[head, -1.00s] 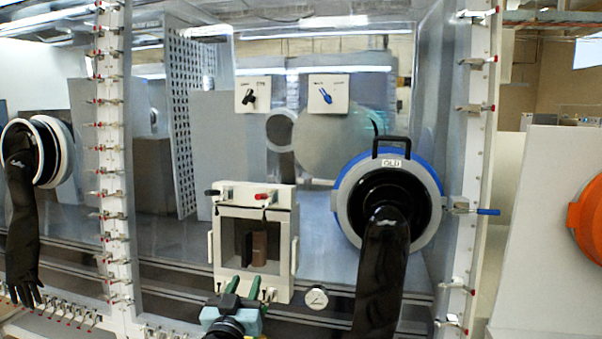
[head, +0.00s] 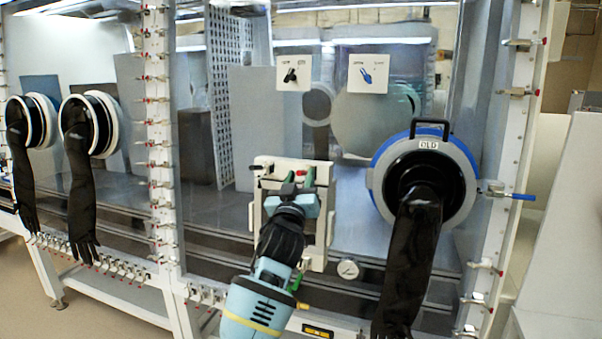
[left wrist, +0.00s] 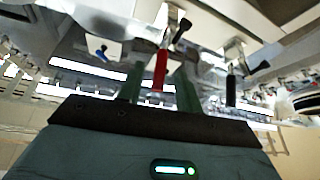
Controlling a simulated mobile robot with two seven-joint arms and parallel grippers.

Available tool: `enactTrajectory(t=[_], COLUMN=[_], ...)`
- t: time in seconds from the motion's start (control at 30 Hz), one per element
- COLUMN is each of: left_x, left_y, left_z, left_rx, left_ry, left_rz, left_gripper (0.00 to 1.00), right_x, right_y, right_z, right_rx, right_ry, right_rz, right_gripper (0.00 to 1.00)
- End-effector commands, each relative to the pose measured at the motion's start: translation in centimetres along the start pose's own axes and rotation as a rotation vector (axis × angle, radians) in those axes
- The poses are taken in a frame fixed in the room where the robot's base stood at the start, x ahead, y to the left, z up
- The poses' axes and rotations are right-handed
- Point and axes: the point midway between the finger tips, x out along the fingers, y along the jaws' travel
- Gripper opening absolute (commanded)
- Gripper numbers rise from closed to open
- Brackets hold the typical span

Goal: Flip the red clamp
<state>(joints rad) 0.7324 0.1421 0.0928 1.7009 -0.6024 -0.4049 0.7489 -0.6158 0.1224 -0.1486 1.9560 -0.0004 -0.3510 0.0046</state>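The red clamp (left wrist: 160,70) shows in the left wrist view as a red handle on a pale metal mount. It lies between the two green fingers of my left gripper (left wrist: 158,82), with gaps visible on both sides. In the head view my left gripper (head: 298,178) is at the top edge of the small hatch (head: 318,262), and it hides most of the red clamp there. The fingers are apart; I see no firm contact with the handle. My right gripper is in neither view.
A black-handled clamp (left wrist: 231,90) is beside the gripper in the left wrist view. Clamps line the white posts (head: 160,150).

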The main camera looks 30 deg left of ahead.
Motion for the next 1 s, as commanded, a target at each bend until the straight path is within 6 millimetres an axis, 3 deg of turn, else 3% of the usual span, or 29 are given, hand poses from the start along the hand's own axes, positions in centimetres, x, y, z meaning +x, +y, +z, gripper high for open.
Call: enactTrajectory(t=[0.2, 0.57, 0.83, 1.0], left_x=[1.9, 2.4, 2.4, 2.4], left_y=[0.0, 0.0, 0.0, 0.0], left_z=[0.0, 0.0, 0.0, 0.0], left_rx=[0.001, 0.001, 0.0, 0.0], left_ry=[0.001, 0.0, 0.0, 0.0], left_rz=[0.001, 0.001, 0.001, 0.001], left_gripper=[0.35, 0.35, 0.02, 0.0], right_x=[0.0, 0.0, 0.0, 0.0], right_y=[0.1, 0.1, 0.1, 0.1], right_z=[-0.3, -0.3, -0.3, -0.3], right_rx=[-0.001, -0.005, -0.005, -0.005], right_ry=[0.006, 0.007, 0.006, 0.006], right_rz=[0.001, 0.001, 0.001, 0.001], right_gripper=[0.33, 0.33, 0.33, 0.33])
